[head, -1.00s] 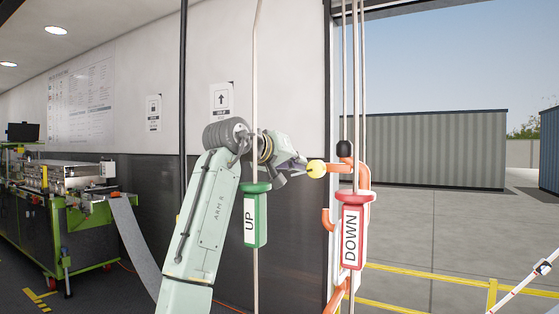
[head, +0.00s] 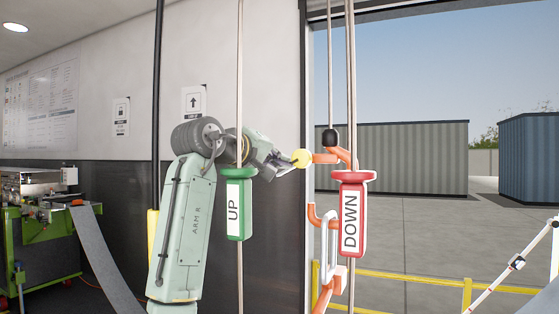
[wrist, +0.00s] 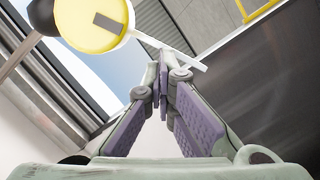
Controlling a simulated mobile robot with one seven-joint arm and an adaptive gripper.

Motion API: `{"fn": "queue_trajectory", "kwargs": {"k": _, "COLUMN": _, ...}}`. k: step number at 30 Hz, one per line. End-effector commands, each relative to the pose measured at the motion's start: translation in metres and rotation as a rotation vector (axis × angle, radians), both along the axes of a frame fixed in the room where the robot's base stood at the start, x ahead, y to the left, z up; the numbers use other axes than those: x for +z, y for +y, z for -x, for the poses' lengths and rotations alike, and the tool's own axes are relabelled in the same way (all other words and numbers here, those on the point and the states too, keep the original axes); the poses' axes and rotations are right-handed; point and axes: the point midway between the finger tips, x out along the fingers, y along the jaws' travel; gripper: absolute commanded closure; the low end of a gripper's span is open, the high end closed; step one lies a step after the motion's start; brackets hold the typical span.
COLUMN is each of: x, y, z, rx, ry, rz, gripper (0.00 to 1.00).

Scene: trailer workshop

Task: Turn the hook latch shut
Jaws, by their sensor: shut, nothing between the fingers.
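The hook latch is orange, with a lever (head: 325,158) ending in a round yellow knob (head: 302,158) at the left, beside the door opening. An orange hook (head: 314,218) shows lower down, next to a pale upright bar (head: 332,240). The red DOWN handle hides part of the latch, so I cannot tell whether the hook is engaged. My gripper (head: 286,166) is shut and empty, just left of the knob in the head view; contact is unclear. In the wrist view, my closed fingers (wrist: 162,98) lie below and right of the yellow knob (wrist: 90,25).
The red DOWN handle (head: 351,218) hangs on a rope in front of the latch. The green UP handle (head: 239,205) hangs on another rope before my arm. A yellow rail (head: 400,283) crosses the opening. A green-framed machine (head: 35,215) stands far left.

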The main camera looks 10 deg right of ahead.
Motion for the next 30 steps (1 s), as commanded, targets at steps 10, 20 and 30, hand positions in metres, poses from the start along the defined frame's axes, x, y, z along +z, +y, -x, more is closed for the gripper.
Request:
{"fn": "queue_trajectory", "kwargs": {"k": 10, "x": -0.008, "y": -0.003, "z": 0.000, "rx": -0.004, "ry": 0.058, "rz": 0.077, "gripper": 1.00}}
{"fn": "queue_trajectory", "kwargs": {"k": 20, "x": -0.013, "y": -0.004, "z": 0.001, "rx": -0.004, "ry": 0.105, "rz": 0.145, "gripper": 1.00}}
{"fn": "queue_trajectory", "kwargs": {"k": 30, "x": -0.016, "y": -0.004, "z": 0.001, "rx": -0.003, "ry": 0.141, "rz": 0.192, "gripper": 1.00}}
